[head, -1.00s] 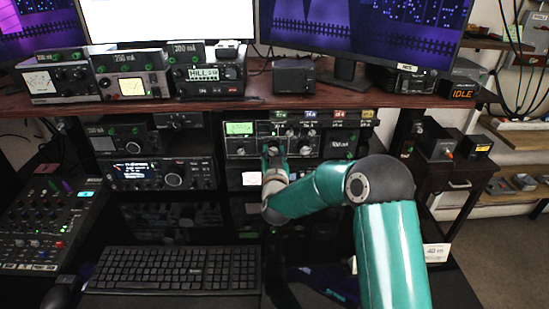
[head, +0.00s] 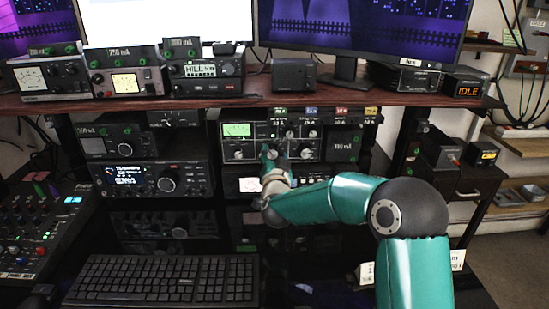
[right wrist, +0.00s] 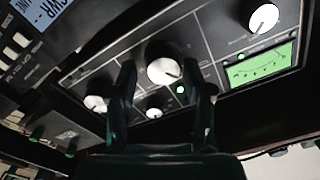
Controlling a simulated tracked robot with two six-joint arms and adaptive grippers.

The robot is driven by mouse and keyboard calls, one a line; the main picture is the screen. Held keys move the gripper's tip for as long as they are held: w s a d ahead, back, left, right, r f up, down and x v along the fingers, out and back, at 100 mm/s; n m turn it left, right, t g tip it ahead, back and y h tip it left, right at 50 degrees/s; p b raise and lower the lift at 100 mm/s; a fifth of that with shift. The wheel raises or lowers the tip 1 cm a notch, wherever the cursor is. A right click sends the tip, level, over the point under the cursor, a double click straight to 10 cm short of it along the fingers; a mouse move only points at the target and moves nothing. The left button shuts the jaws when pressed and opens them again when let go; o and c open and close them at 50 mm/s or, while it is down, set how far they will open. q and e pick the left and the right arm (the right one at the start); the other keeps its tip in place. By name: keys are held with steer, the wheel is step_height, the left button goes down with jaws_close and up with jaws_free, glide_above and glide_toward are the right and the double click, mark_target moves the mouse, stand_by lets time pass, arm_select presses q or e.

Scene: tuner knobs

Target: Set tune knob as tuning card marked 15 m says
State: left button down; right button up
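The tuner (head: 265,151) is a dark panel with a green-lit meter (head: 237,129) and several pale knobs. My right gripper (head: 270,158) is in front of its lower middle and hides part of the panel. In the right wrist view the panel appears roughly upside down. There my right gripper (right wrist: 166,92) has its fingers apart, one on each side of a large pale knob (right wrist: 160,71), with gaps showing. Other knobs (right wrist: 263,18) (right wrist: 96,102) stand clear. My left gripper is not in view.
A wooden shelf (head: 300,100) with radios and meter boxes runs above the tuner. A radio (head: 165,178) stands to its left. A keyboard (head: 165,280) lies in front. White cards (head: 457,258) stand at the lower right.

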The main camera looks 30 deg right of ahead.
steer(key=shift+o, duration=0.3)
steer(key=shift+a, duration=0.1)
steer(key=shift+s+a, duration=0.3)
steer(key=shift+s, duration=0.05)
steer(key=v, duration=1.1)
steer(key=shift+s+d, duration=0.1)
steer(key=shift+d, duration=0.05)
